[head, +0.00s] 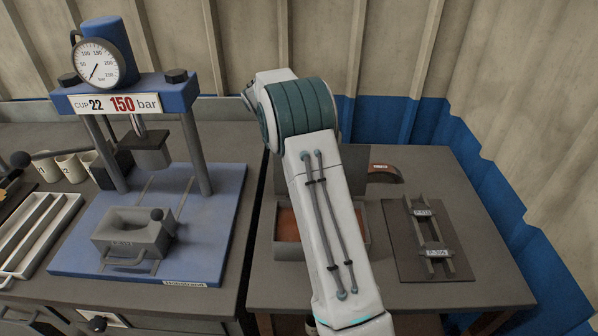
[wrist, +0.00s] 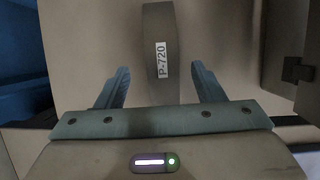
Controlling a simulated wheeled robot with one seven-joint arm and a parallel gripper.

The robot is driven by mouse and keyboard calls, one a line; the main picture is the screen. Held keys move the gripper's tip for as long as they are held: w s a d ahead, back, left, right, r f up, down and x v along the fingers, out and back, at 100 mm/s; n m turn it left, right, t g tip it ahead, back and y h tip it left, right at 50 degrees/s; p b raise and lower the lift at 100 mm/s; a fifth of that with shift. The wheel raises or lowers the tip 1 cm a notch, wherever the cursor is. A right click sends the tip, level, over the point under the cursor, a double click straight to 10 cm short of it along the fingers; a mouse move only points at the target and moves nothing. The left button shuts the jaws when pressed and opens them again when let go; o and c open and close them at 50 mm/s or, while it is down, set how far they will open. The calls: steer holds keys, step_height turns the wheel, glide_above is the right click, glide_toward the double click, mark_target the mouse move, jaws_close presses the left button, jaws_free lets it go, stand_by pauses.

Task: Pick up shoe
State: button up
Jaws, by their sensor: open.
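In the wrist view a grey-brown, strip-like shoe (wrist: 160,25) with a white label reading P-720 stands upright in the picture, between the two fingers of my gripper (wrist: 160,72). The fingers are spread, with a visible gap on each side of the shoe. In the head view my own arm hides the gripper and most of what lies under it. A brown curved piece (head: 385,168) with a small pale label shows just right of my arm; I cannot tell whether it is the same shoe.
An open box (head: 364,240) with a reddish-brown inside is partly behind my arm. A dark plate with a two-rail rack (head: 432,237) lies to its right. A blue press (head: 150,95) with a gauge stands on the left bench. A corrugated wall closes the back.

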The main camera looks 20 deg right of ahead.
steer(key=x, duration=0.5)
steer(key=shift+s+f+p, duration=0.15)
steer(key=shift+f+p, duration=0.2)
steer(key=shift+p, duration=0.05)
steer(key=c, duration=1.3)
